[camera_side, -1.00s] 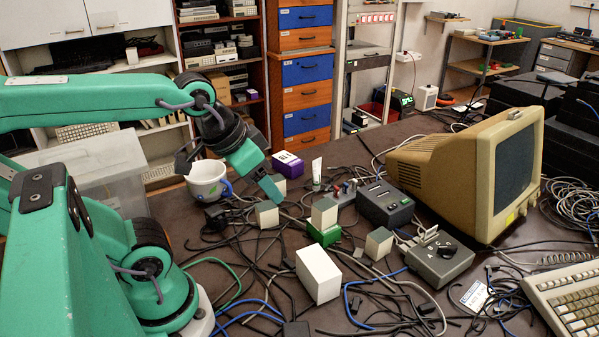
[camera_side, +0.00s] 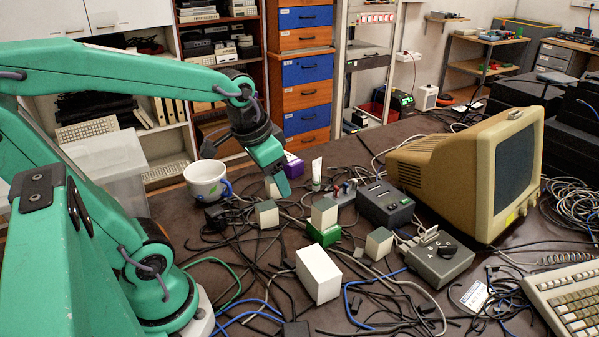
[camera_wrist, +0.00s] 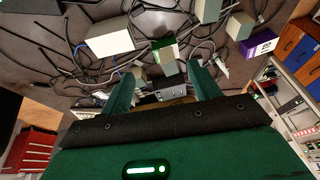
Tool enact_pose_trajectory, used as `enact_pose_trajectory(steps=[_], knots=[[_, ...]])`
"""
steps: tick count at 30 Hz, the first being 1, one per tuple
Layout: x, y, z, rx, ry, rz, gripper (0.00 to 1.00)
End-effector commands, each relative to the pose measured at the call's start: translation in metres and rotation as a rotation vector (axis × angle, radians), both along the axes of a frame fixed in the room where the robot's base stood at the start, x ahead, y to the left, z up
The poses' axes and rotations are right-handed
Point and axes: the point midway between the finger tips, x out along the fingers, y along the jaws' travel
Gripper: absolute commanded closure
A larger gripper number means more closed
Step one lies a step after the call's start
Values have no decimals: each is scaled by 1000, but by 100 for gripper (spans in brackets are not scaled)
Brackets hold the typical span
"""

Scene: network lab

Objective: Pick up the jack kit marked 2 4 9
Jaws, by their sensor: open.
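No marking 2 4 9 is readable in either view, so I cannot tell which box is that kit. A purple box (camera_side: 294,167) with a white label stands behind my gripper (camera_side: 284,188), partly hidden by it; it also shows at the right of the wrist view (camera_wrist: 261,45). A green box (camera_side: 323,236) has a pale block (camera_side: 324,213) above it. Another pale block (camera_side: 267,214) stands left of it, and one (camera_side: 379,243) right. My gripper is open and above the table, its fingers (camera_wrist: 160,76) spread in the wrist view.
A white box (camera_side: 318,275) stands at the front among tangled cables. A mug (camera_side: 206,181) stands left of my gripper. A dark grey device (camera_side: 385,204), a switch box (camera_side: 439,259) and a beige monitor (camera_side: 470,170) stand to the right.

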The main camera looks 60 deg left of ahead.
Motion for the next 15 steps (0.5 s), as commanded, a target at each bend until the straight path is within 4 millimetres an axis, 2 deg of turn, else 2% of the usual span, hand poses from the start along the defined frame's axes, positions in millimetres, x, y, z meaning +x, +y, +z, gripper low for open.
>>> enact_pose_trajectory(steps=[6, 15], knots=[[20, 32, -26, 12, 94, -7, 38], [37, 79, -68, 2, 212, -28, 38]])
